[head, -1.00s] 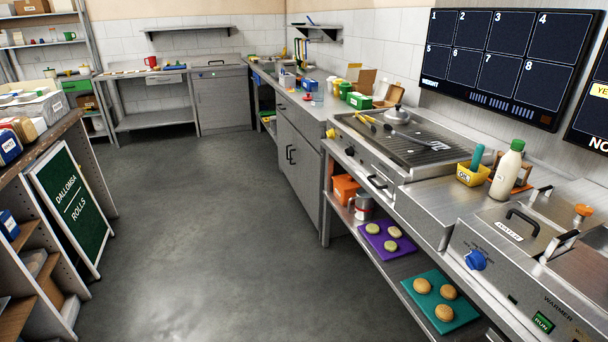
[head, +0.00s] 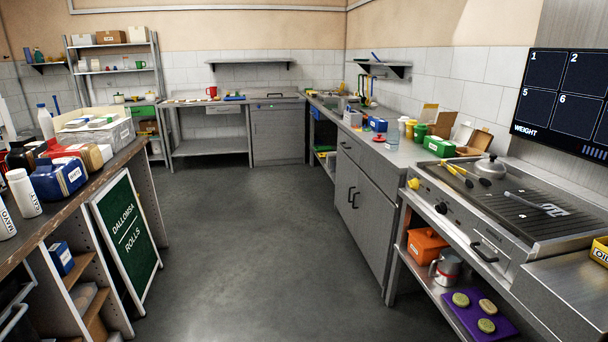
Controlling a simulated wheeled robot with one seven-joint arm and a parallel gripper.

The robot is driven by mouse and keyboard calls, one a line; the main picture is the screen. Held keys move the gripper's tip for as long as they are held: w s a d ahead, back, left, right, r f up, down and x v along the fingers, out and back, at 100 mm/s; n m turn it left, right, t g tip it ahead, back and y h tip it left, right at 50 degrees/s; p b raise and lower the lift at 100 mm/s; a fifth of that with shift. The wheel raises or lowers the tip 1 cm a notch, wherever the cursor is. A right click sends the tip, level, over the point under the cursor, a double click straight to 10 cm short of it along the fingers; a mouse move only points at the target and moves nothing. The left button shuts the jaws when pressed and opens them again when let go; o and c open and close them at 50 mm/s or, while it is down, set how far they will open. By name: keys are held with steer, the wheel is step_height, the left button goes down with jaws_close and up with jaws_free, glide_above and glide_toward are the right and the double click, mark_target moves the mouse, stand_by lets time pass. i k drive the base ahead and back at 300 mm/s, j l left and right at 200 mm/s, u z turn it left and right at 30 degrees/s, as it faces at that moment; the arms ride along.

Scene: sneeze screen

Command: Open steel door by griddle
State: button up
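The griddle (head: 520,205) stands on the right, with a flat dark plate, knobs and a front handle. Just beyond it is a steel cabinet with two doors side by side. The nearer steel door (head: 374,222) is beside the griddle, and the farther door (head: 343,180) is to its left. Both look shut, flush with the cabinet front. Two dark upright handles (head: 353,197) sit close together where the doors meet. My gripper is in no view.
Grey floor (head: 260,230) is clear down the middle. A counter with bottles and a green menu board (head: 128,235) bound it on the left. An open shelf under the griddle holds an orange box (head: 427,246) and a purple mat (head: 470,318).

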mark_target(375, 218)
steer(key=i+u, duration=0.3)
steer(key=i, duration=2.55)
steer(key=i+j, duration=0.1)
steer(key=i, duration=0.9)
steer(key=i+j+z, duration=0.1)
steer(key=i+z, duration=0.2)
steer(key=i, duration=0.2)
steer(key=i+j+z, duration=0.3)
steer(key=i, duration=0.25)
steer(key=l, duration=0.1)
